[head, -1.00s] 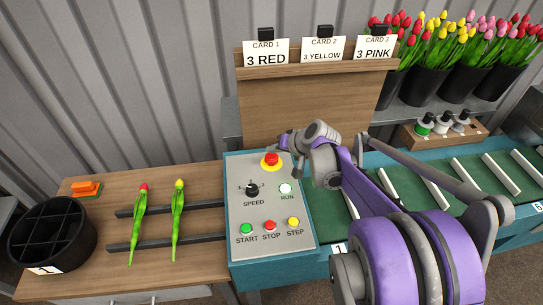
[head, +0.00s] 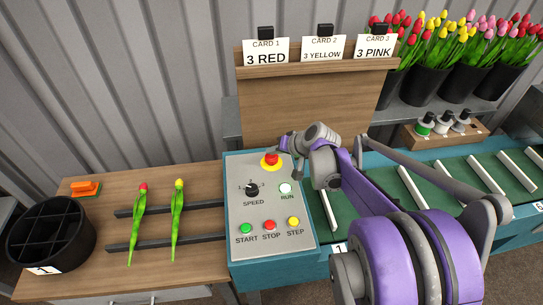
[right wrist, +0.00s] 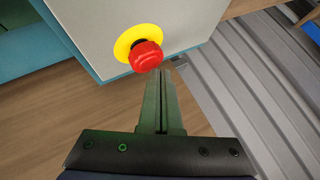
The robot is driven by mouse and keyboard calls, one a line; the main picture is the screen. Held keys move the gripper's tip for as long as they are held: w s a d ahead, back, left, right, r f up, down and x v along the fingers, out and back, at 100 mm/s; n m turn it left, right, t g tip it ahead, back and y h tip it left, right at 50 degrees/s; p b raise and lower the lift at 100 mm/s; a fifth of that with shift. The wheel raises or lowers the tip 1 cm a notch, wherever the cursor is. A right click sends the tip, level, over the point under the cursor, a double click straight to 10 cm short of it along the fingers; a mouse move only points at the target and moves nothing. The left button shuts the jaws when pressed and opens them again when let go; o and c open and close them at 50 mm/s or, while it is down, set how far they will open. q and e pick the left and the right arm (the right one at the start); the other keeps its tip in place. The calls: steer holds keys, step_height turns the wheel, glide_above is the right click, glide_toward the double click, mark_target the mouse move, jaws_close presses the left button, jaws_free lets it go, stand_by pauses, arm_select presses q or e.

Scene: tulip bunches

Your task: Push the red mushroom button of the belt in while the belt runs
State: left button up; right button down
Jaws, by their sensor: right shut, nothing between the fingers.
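The red mushroom button (head: 271,159) sits on its yellow collar at the top of the grey control panel (head: 270,215). In the right wrist view the red button (right wrist: 146,56) stands out from the yellow collar (right wrist: 127,42). My right gripper (head: 285,141) is shut and empty, just behind and right of the button. Its fingers (right wrist: 168,66) end close beside the button in the wrist view; I cannot tell whether they touch it. The green belt (head: 393,212) with white slats runs right of the panel, partly hidden by my right arm. My left gripper is not in view.
The panel also carries a speed knob (head: 252,190), a pale RUN lamp (head: 285,188) and START, STOP and STEP buttons. Two tulips lie on dark rails at left, near a black divided bin (head: 50,232). A wooden card board (head: 300,110) stands behind the panel.

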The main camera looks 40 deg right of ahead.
mark_target(273, 158)
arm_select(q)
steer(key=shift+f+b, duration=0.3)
arm_select(e)
steer(key=shift+f, duration=0.4)
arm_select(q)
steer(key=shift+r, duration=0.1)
arm_select(e)
steer(key=shift+r, duration=0.1)
arm_select(q)
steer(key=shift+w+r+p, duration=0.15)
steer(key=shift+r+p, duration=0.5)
steer(key=shift+p, duration=0.05)
arm_select(e)
steer(key=shift+r, duration=0.75)
steer(key=shift+r, duration=0.1)
step_height(273, 158, up, 5)
steer(key=p, duration=0.3)
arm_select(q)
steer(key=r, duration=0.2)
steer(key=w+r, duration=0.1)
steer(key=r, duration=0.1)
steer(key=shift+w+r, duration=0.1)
